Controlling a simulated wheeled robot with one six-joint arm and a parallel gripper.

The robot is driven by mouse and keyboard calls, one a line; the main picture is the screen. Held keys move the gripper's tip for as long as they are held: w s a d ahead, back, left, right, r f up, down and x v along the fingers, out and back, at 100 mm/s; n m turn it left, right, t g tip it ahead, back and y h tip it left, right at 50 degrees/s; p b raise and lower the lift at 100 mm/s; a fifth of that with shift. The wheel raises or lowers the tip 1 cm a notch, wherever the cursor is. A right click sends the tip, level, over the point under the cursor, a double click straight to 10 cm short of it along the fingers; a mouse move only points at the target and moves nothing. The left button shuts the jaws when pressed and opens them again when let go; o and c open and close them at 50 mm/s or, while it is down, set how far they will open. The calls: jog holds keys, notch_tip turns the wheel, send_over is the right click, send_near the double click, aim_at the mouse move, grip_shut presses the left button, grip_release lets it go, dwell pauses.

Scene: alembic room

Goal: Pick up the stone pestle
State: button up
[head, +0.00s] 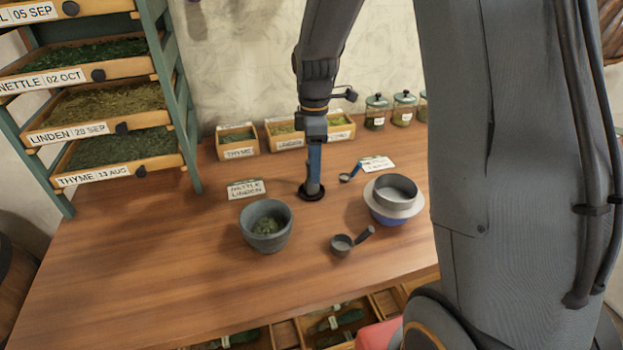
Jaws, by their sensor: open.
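The stone pestle (313,186) appears as a short grey upright piece standing in a dark round base on the wooden table. My gripper (314,165) points straight down over it, with a blue finger beside or in front of its upper part. The jaws are open. The fingers hide much of the pestle, and I cannot tell whether they touch it.
A grey mortar (282,232) with green herbs stands at front left. A small dark scoop (342,244), a sieve on a bowl (393,195) and a small spoon (349,175) lie to the right. A drying rack (182,110) stands left; the left tabletop is clear.

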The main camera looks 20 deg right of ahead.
jog(key=shift+a+f+p, duration=0.15)
jog(key=shift+f+p, duration=0.3)
jog(key=shift+f, duration=0.85)
jog(key=shift+a+f+p, duration=0.15)
jog(key=shift+f+p, duration=0.25)
jog(key=shift+f, duration=0.9)
jog(key=shift+c, duration=0.4)
grip_shut()
